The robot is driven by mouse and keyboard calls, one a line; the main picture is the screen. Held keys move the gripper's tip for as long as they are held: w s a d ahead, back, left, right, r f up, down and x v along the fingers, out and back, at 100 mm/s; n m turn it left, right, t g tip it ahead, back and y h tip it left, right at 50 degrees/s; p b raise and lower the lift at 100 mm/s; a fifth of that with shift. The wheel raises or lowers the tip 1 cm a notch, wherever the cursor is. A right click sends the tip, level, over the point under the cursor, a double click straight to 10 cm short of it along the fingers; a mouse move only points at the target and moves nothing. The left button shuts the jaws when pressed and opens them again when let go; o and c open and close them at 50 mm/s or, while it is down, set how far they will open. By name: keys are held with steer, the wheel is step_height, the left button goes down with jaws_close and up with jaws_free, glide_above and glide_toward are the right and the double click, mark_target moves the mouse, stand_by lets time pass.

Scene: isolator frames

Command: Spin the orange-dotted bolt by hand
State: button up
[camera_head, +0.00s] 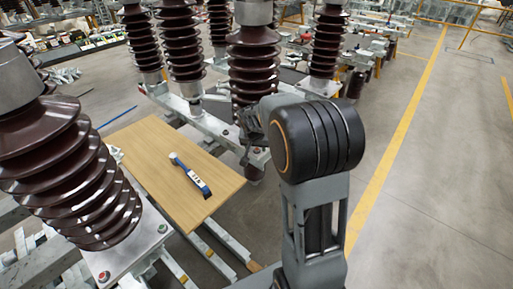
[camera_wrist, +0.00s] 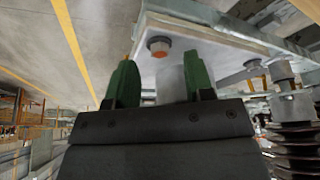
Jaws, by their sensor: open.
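In the wrist view, an orange-marked bolt (camera_wrist: 158,46) sits at the corner of a pale metal plate (camera_wrist: 215,38). My gripper (camera_wrist: 160,82) has two green fingers, held apart with nothing gripped between them. The bolt shows just beyond the fingertips, between them and closer to the left one. A grey cylinder (camera_wrist: 172,84) shows behind the gap between the fingers. In the head view, my gripper (camera_head: 250,128) is beside the brown insulator column in the middle, partly hidden by my arm. The bolt there is too small to make out surely.
A wooden board (camera_head: 165,150) bears a blue and white tool (camera_head: 190,174). A large brown insulator (camera_head: 65,170) stands at the left, on a base plate with red-marked bolts (camera_head: 104,276). More insulators (camera_head: 183,45) stand behind. The floor right of the yellow line (camera_head: 395,150) is clear.

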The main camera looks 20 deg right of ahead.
mark_target(257, 150)
steer(key=shift+x, duration=1)
jaws_close()
